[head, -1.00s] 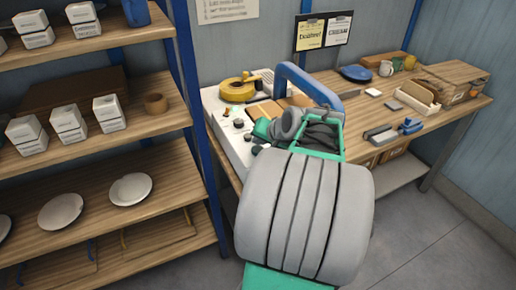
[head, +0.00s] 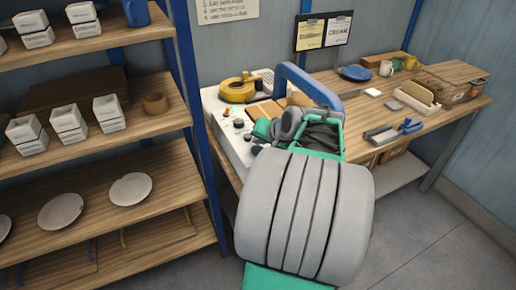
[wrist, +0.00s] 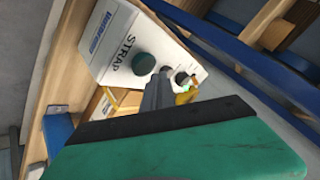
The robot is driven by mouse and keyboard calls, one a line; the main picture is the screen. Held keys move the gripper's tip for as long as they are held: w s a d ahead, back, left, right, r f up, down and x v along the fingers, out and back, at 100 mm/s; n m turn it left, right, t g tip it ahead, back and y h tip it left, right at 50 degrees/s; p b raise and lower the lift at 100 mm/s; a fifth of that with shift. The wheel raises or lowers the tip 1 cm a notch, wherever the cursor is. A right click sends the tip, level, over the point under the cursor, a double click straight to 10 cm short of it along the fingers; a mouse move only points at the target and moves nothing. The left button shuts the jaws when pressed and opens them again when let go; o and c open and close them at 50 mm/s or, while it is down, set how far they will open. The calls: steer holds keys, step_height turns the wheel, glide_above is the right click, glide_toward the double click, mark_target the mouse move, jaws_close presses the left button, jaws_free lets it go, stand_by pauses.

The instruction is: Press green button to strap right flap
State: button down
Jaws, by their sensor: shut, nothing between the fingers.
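In the wrist view a dark green round button (wrist: 143,64) sits on a white panel (wrist: 110,60) printed with the word STRAP. My gripper (wrist: 164,76) is shut and empty, its grey fingers just to the right of and below the button in the picture. I cannot tell whether the fingertips touch the panel. In the head view a white machine (head: 232,145) with small dark knobs stands on the wooden bench, and my arm covers much of it. My gripper's fingers and the STRAP button cannot be made out there.
A blue arched bar (head: 305,82) rises beside my arm, and a yellow tape roll (head: 238,90) lies on the machine. A shelf (head: 150,165) with white boxes and plates stands at left. The bench's right part holds a blue plate (head: 356,73) and several small items.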

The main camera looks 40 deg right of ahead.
steer(key=shift+f+b, duration=0.3)
steer(key=shift+f, duration=0.1)
steer(key=shift+f+b, duration=0.5)
steer(key=shift+f, duration=0.15)
stand_by(0.6)
steer(key=shift+r, duration=0.15)
steer(key=shift+r+p, duration=0.75)
steer(key=shift+r, duration=0.15)
steer(key=shift+r+p, duration=1.75)
steer(key=shift+r, duration=0.75)
